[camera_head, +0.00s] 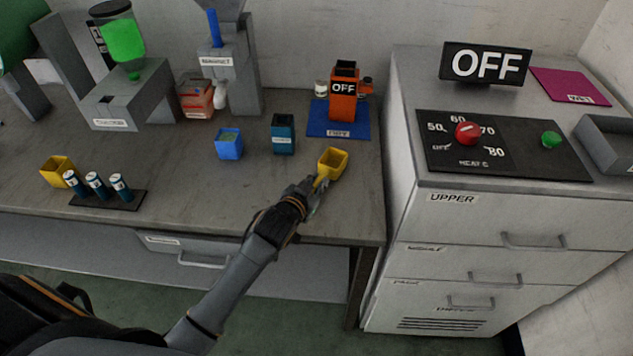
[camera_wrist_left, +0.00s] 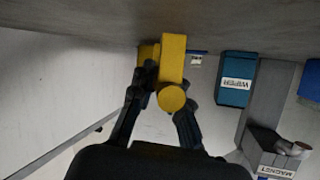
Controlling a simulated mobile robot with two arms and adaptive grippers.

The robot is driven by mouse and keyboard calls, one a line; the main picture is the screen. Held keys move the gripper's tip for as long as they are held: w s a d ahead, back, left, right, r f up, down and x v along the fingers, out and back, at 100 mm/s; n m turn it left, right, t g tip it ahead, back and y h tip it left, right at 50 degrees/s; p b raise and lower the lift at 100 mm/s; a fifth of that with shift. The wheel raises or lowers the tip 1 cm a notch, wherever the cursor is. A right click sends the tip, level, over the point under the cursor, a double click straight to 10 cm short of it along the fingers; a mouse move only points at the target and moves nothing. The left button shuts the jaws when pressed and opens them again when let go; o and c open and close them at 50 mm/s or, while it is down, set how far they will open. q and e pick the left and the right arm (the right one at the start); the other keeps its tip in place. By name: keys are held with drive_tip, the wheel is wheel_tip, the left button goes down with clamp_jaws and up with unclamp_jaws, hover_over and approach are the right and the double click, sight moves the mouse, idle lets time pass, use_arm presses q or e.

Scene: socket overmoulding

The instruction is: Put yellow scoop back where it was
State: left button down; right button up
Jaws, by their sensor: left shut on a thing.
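The yellow scoop (camera_head: 333,162) is an open-topped square cup with a handle, at the right front part of the bench. My left gripper (camera_head: 317,186) is shut on its handle, with the cup on the far side of the fingers. In the left wrist view the scoop (camera_wrist_left: 173,58) shows between the two dark fingers (camera_wrist_left: 160,103), its round handle end toward the camera. The cup looks roughly upright in the head view; I cannot tell whether it touches the bench top. My right gripper is not in view.
The bench (camera_head: 200,195) also holds a blue cup (camera_head: 229,144), a teal wipes box (camera_head: 283,134), an orange OFF device (camera_head: 343,95) on a blue mat (camera_head: 322,127), a yellow container (camera_head: 56,169) and a rack of cylinders (camera_head: 120,201). A drawer cabinet (camera_head: 400,130) stands right.

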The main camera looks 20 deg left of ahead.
use_arm(q)
drive_tip(key=shift+f, duration=0.4)
drive_tip(key=c, duration=1.2)
unclamp_jaws()
drive_tip(key=shift+s, duration=0.1)
